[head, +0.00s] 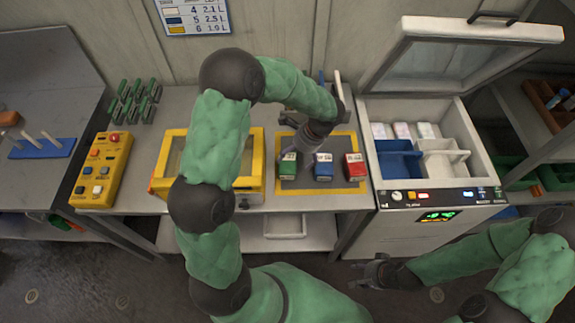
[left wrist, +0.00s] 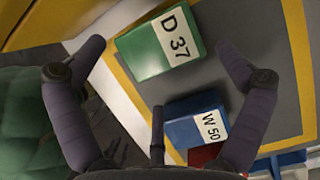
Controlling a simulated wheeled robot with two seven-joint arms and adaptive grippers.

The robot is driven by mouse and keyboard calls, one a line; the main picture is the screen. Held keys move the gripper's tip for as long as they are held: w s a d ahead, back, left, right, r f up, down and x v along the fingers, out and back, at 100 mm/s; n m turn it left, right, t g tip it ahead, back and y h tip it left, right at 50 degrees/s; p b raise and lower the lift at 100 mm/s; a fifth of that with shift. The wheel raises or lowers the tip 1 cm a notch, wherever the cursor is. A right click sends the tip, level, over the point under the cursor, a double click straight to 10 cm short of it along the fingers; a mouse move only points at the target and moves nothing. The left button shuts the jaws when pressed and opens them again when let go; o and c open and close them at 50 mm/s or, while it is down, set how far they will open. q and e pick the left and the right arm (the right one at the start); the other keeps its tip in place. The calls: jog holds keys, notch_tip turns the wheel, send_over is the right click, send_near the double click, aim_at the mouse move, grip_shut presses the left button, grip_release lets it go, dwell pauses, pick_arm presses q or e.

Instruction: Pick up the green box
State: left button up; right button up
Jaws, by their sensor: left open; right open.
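The green box (head: 288,163) stands on the yellow-bordered grey mat (head: 312,187), at the left of a row of three boxes. In the left wrist view the green box (left wrist: 157,47) carries a white label reading D 37. It lies between and beyond the fingers of my left gripper (left wrist: 165,68), which is open and empty. In the head view my left gripper (head: 302,150) hangs over the mat, close to the green box and partly hidden. My right gripper (head: 372,272) is open, low in front of the white cabinet, far from the boxes.
A blue box (head: 323,167), labelled W 50, and a red box (head: 355,167) stand right of the green one. A yellow-framed case (head: 255,184) borders the mat on the left. An open-lidded white cabinet (head: 460,115) stands on the right. A yellow button panel (head: 102,170) is far left.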

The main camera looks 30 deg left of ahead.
aim_at(288, 162)
pick_arm(q)
jog(key=shift+a+b+x, duration=0.2)
jog(key=shift+b+x, duration=0.4)
jog(key=shift+x, duration=2.05)
jog(key=shift+r, duration=0.1)
jog(key=c, duration=1.2)
